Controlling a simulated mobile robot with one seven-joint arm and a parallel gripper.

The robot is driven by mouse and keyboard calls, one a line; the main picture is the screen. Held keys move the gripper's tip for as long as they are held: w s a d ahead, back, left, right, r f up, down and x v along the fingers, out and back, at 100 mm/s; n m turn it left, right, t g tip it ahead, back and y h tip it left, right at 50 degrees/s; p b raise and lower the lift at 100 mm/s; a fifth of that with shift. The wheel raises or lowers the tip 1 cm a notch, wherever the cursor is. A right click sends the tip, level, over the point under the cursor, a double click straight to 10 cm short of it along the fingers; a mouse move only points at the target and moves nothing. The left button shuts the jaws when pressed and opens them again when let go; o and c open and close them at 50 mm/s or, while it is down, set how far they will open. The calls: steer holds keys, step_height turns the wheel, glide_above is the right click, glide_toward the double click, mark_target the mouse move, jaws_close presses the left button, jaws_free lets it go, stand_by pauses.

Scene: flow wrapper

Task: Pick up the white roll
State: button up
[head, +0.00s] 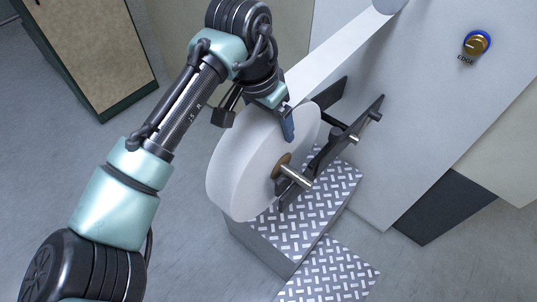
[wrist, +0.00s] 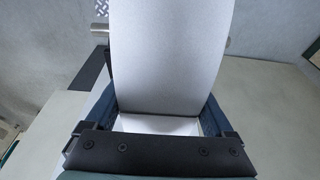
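The white roll (head: 242,168) is a wide disc with a brown core (head: 282,165), sitting upright on a metal spindle (head: 297,178) at the side of the machine. My gripper (head: 285,122) is at the top of the roll, with one blue finger showing over its near face; the other finger is hidden. In the wrist view the roll (wrist: 170,60) fills the space between my two blue fingers, one along each side. I cannot tell whether both fingers press on it.
The machine's grey panel (head: 400,110) rises behind the roll and carries a knob (head: 477,42). A second bar (head: 370,112) sticks out to the right of the roll. A patterned step (head: 320,205) lies below. Open floor (head: 190,250) is at the left.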

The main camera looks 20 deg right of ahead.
steer(key=c, duration=1.2)
steer(key=shift+w+r, duration=0.1)
steer(key=shift+r, duration=0.05)
jaws_close()
